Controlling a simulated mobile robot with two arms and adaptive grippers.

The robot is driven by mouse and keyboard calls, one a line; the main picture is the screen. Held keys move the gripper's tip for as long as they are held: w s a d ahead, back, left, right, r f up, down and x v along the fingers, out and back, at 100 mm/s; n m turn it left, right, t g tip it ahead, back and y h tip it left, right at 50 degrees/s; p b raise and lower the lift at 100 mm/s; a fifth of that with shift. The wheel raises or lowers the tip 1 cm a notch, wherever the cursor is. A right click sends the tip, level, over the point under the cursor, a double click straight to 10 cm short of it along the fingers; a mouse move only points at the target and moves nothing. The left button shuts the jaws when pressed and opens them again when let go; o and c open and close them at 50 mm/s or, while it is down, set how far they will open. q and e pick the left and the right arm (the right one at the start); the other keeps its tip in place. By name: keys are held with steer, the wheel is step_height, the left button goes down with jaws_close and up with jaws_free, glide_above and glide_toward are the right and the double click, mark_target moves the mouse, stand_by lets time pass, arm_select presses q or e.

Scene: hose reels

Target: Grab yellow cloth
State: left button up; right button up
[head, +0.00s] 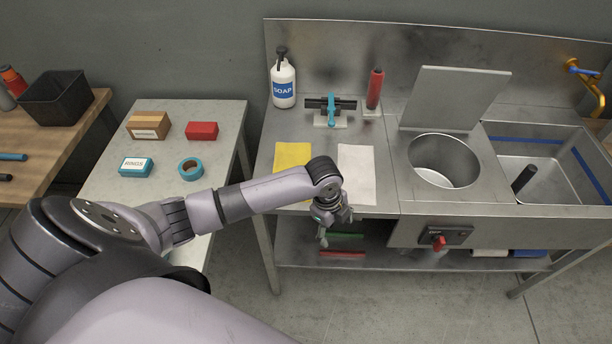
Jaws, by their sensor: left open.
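The yellow cloth (292,156) lies flat on the left part of the steel counter (383,190), beside a white cloth (356,170). My left arm reaches across in front of the counter and hides the lower part of the yellow cloth. My left gripper (324,236) is open and points downward at the counter's front edge, to the right of and nearer than the yellow cloth. Nothing shows between its fingers. My right gripper is not in the picture.
A soap bottle (284,83), a teal-handled tool (331,108) and a red cylinder (375,88) stand behind the cloths. A round basin (443,165) with a raised lid (455,97) is to the right. A side table (215,115) holds boxes and teal tape.

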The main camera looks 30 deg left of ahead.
arm_select(q)
steer(key=w+a+r+m, duration=0.1)
steer(key=a+r, duration=0.1)
steer(key=w+a+r+m, duration=0.1)
steer(key=w+a+r, duration=0.1)
steer(key=a, duration=0.1)
steer(key=w+a+r+m+y, duration=0.1)
steer(key=w+a+r, duration=0.1)
steer(key=shift+a+m+g, duration=0.4)
steer(key=w+a+r+m, duration=0.1)
steer(key=a+r, duration=0.2)
steer(key=a, duration=0.2)
steer(key=shift+y, duration=0.3)
step_height(320, 180, down, 8)
steer(key=b, duration=0.8)
steer(key=shift+d+r, duration=0.15)
steer(key=shift+r, duration=0.05)
steer(key=shift+f, duration=0.3)
steer(key=shift+w+f+b, duration=0.1)
steer(key=shift+f+b, duration=0.2)
steer(key=shift+f, duration=0.35)
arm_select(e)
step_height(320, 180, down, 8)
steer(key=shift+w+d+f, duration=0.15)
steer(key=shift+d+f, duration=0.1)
arm_select(q)
steer(key=shift+f, duration=0.15)
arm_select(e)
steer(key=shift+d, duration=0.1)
